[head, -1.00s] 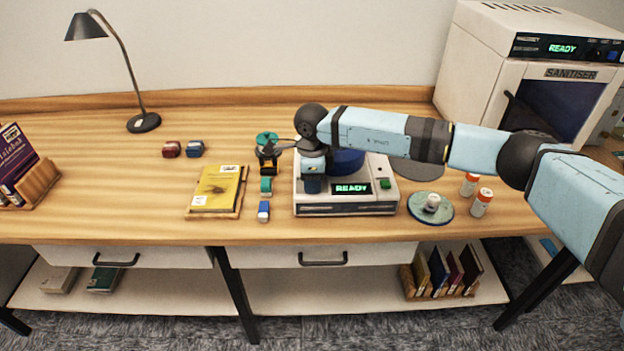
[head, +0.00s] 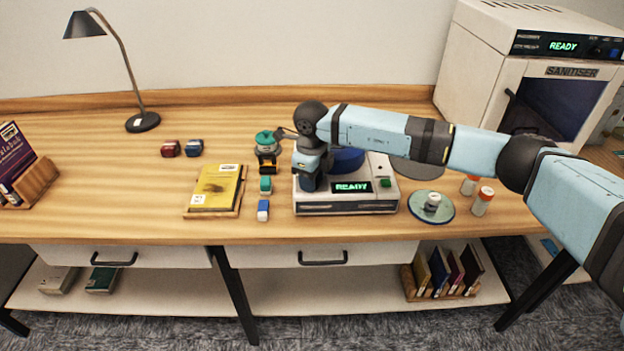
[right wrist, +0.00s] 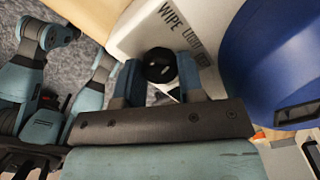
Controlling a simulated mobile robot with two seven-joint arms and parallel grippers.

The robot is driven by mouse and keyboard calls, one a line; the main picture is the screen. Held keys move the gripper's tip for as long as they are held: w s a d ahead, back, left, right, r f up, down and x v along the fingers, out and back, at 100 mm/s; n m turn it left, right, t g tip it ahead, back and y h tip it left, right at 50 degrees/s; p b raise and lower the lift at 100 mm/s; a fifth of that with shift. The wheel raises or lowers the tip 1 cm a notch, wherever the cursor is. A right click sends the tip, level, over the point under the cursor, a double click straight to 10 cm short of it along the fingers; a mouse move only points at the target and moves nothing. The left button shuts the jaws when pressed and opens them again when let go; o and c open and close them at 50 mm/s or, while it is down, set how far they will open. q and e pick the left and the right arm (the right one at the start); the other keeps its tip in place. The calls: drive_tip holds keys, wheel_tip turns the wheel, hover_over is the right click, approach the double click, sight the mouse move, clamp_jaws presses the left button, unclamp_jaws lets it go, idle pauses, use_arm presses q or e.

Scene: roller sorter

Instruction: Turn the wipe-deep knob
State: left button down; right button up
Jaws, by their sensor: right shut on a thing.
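The white wipe unit (head: 345,208) stands on the desk with a green READY display and a blue drum (head: 347,160) on top. In the right wrist view, the black round knob (right wrist: 160,66) sits beside the WIPE lettering on the unit (right wrist: 150,30). My right gripper (right wrist: 159,78) is shut on this knob, with one finger on either side. In the head view my right gripper (head: 309,183) is over the left side of the unit, and the wrist hides the knob. My left gripper does not show in the head view.
A green button (head: 385,183) is on the unit's right side. A yellow book (head: 215,188) and small blocks (head: 264,186) lie to the left. The sanitiser (head: 520,75) stands at back right.

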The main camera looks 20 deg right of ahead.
drive_tip(key=m, duration=0.6)
drive_tip(key=shift+r+m, duration=0.1)
drive_tip(key=shift+m, duration=0.2)
drive_tip(key=m, duration=0.5)
drive_tip(key=shift+m, duration=0.4)
drive_tip(key=shift+w, duration=0.1)
drive_tip(key=o, duration=0.9)
wheel_tip(320, 180, up, 14)
drive_tip(key=shift+f, duration=0.1)
drive_tip(key=shift+a+f, duration=0.1)
